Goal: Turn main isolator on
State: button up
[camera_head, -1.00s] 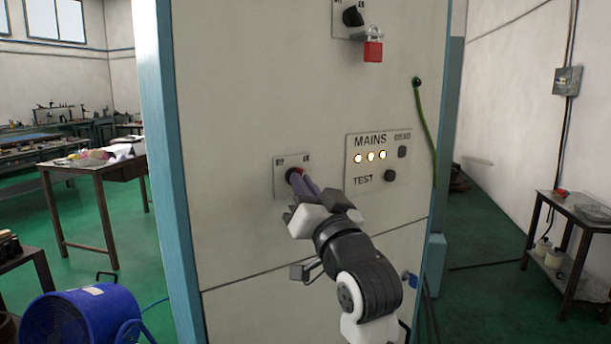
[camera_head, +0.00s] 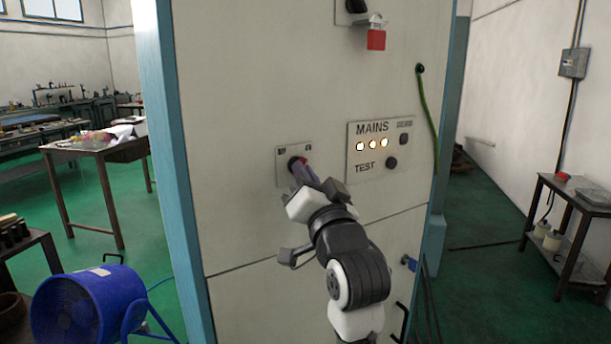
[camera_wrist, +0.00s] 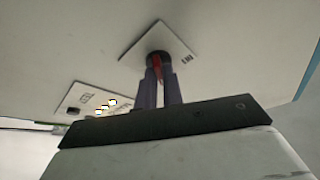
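A rotary switch (camera_head: 293,161) with a dark round base and a red handle sits on a small pale plate (camera_head: 284,180) on the cabinet front. Its labels are too small to read. My gripper (camera_head: 302,174) reaches up to it from below right. In the wrist view, the two purple-grey fingers (camera_wrist: 160,84) stand on either side of the red handle (camera_wrist: 157,68) and appear closed on it. The fingers hide part of the handle, so its exact angle is unclear.
The MAINS plate (camera_head: 357,186) right of the switch has several lit lamps (camera_head: 372,145) and a TEST button (camera_head: 392,163). Above are another dark knob (camera_head: 356,6) and a red padlock (camera_head: 376,40). A green cable (camera_head: 427,110) hangs at right. A blue fan (camera_head: 88,305) stands at lower left.

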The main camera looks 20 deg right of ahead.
jog(key=o, duration=0.4)
jog(key=shift+b+v, duration=3.4)
jog(key=shift+v, duration=3.55)
